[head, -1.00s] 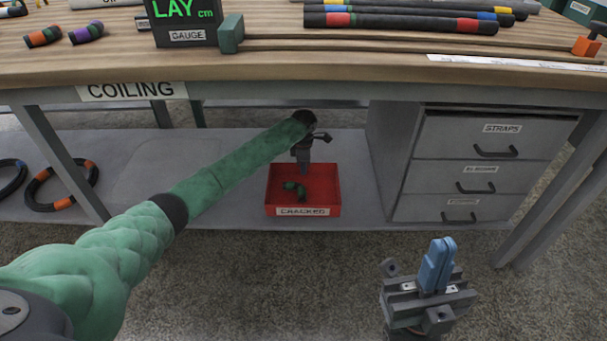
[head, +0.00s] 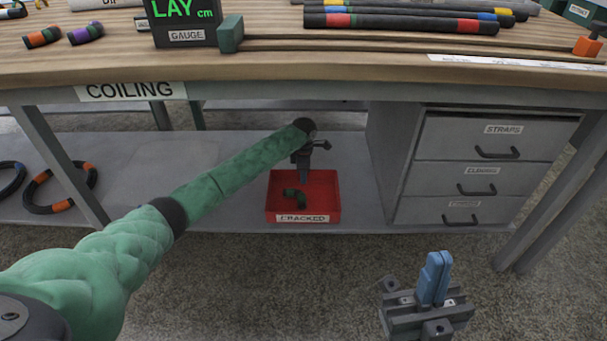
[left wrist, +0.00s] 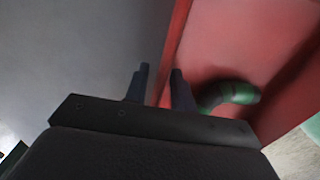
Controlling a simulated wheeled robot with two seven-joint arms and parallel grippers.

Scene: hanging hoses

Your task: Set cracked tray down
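The red tray (head: 333,207) labelled CRACKED is on or just over the grey lower shelf, near the shelf's front edge. I cannot tell if it touches the shelf. A short dark green hose piece (head: 295,197) lies in it and also shows in the left wrist view (left wrist: 235,93). My left gripper (head: 303,180) points down at the tray's back wall. My right gripper (head: 435,268) is empty, blue fingers together, in front of the bench.
The workbench top (head: 270,75) overhangs the shelf. A drawer unit (head: 465,170) stands right of the tray. Coiled hoses (head: 60,190) lie at the shelf's left. Clear shelf (head: 170,160) lies between coils and tray.

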